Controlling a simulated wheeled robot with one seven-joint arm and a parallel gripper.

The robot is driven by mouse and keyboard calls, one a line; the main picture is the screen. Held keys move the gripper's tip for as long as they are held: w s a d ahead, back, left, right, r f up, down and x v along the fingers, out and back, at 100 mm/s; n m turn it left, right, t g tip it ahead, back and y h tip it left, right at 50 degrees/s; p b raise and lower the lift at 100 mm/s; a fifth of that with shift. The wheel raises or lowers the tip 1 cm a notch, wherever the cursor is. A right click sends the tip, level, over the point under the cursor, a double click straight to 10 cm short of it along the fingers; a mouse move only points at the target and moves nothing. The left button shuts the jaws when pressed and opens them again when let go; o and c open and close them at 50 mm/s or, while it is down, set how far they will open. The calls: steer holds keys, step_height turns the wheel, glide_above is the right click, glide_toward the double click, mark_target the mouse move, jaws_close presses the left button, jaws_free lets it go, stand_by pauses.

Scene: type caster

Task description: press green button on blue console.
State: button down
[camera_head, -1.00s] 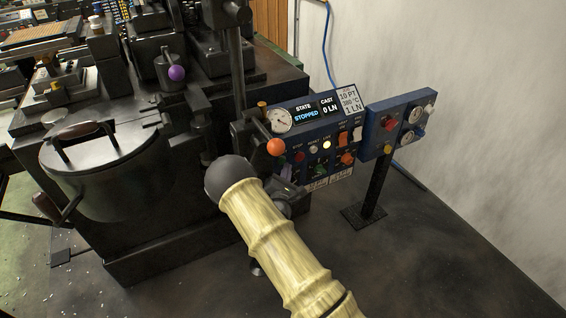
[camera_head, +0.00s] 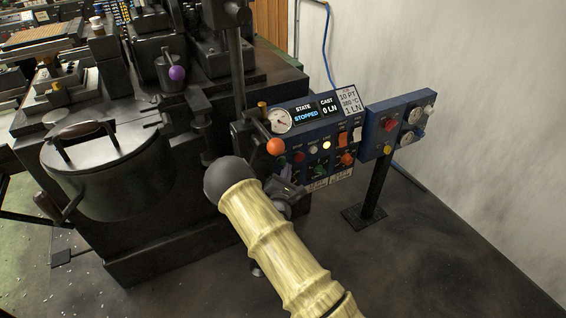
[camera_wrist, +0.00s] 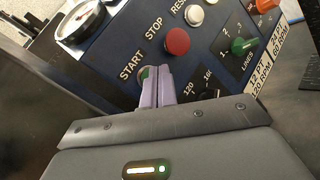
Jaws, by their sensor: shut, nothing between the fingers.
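The blue console (camera_head: 345,118) stands at the right of the dark machine, its screen reading STOPPED. In the wrist view the console face (camera_wrist: 120,40) fills the upper part. The green button (camera_wrist: 145,73) sits below the START label, mostly hidden behind my fingertips. My gripper (camera_wrist: 157,72) is shut and empty, its purple fingers together at the button. I cannot tell whether they touch it. In the head view my gripper (camera_head: 286,169) is at the console's lower left, partly hidden by my arm.
A red STOP button (camera_wrist: 177,41) is close to the right of my fingers, with a white RESET button (camera_wrist: 193,15) beyond. A green LINES knob (camera_wrist: 243,45) is further right. An orange ball knob (camera_head: 276,147) is at the console's left edge.

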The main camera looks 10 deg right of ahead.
steer(key=shift+w+a+r, duration=0.4)
steer(key=shift+w+r, duration=0.25)
steer(key=shift+r, duration=0.15)
stand_by(0.4)
steer(key=shift+f, duration=0.1)
steer(key=s, duration=0.1)
steer(key=s+d+f+p, duration=0.1)
steer(key=s, duration=0.2)
steer(key=shift+s+d+f, duration=0.1)
steer(key=shift+d+f, duration=0.05)
steer(key=shift+d, duration=0.1)
stand_by(0.5)
stand_by(2.0)
steer(key=s, duration=0.2)
steer(key=s+d, duration=0.2)
steer(key=s, duration=0.1)
steer(key=shift+s+p, duration=0.3)
steer(key=shift+p, duration=0.1)
